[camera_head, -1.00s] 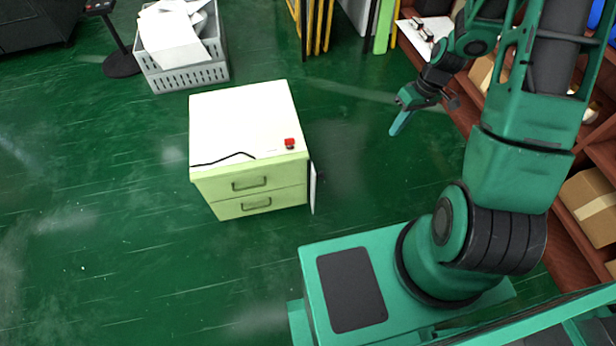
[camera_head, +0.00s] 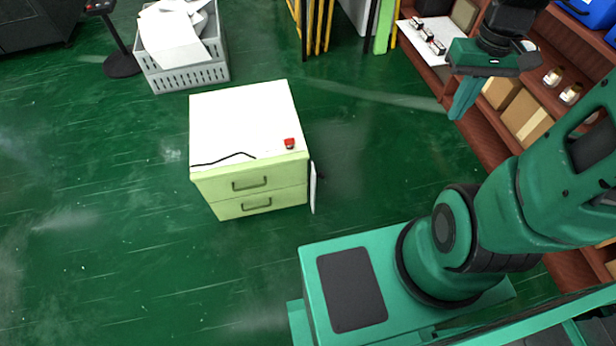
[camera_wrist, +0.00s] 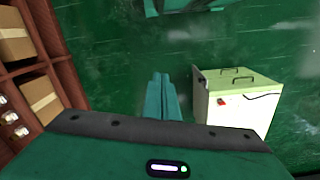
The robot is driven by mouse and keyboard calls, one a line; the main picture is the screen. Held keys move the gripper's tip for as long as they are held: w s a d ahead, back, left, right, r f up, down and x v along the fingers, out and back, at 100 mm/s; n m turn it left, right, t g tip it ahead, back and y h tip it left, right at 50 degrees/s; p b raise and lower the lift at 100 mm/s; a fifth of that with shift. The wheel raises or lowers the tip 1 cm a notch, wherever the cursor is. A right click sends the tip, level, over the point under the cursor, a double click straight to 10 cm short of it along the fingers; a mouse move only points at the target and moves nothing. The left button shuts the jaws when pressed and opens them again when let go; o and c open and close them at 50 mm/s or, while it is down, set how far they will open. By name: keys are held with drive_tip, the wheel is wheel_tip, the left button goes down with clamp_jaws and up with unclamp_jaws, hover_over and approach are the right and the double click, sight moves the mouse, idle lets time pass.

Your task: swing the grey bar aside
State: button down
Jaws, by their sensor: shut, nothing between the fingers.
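A thin, pale grey upright bar (camera_head: 313,188) stands along the right side of a pale green drawer cabinet (camera_head: 240,190), close to its front corner. I cannot tell how it is hinged. In the wrist view the cabinet (camera_wrist: 245,105) is right of my fingers, and the bar is not clear there. My gripper (camera_head: 463,100) is shut and empty, pointing down beside the shelves, well to the right of the cabinet and apart from it. Its closed fingers also show in the wrist view (camera_wrist: 162,95).
A brown shelf unit (camera_head: 478,125) with boxes and jars stands close to my gripper on the right. A red button (camera_head: 289,143) and a black cable (camera_head: 225,158) lie on the cabinet top. A grey crate of paper (camera_head: 188,75) stands behind. Green floor between is clear.

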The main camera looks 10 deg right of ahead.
drive_tip(key=w+a+f+n+h, duration=0.2)
drive_tip(key=w+a+n, duration=0.35)
drive_tip(key=w, duration=0.55)
drive_tip(key=w+a+f+n+h, duration=0.1)
drive_tip(key=w+a+f+n, duration=0.4)
drive_tip(key=w+a+f, duration=0.55)
drive_tip(key=a+f+n, duration=0.3)
drive_tip(key=a+f, duration=0.3)
drive_tip(key=f, duration=0.4)
drive_tip(key=a+f+n+h, duration=0.1)
drive_tip(key=a+f+n, duration=0.2)
drive_tip(key=a+f, duration=0.5)
drive_tip(key=a+f+n, duration=0.4)
drive_tip(key=a+f, duration=0.1)
drive_tip(key=f, duration=0.6)
drive_tip(key=d+f, duration=0.7)
drive_tip(key=f, duration=0.2)
drive_tip(key=shift+s+f, duration=0.35)
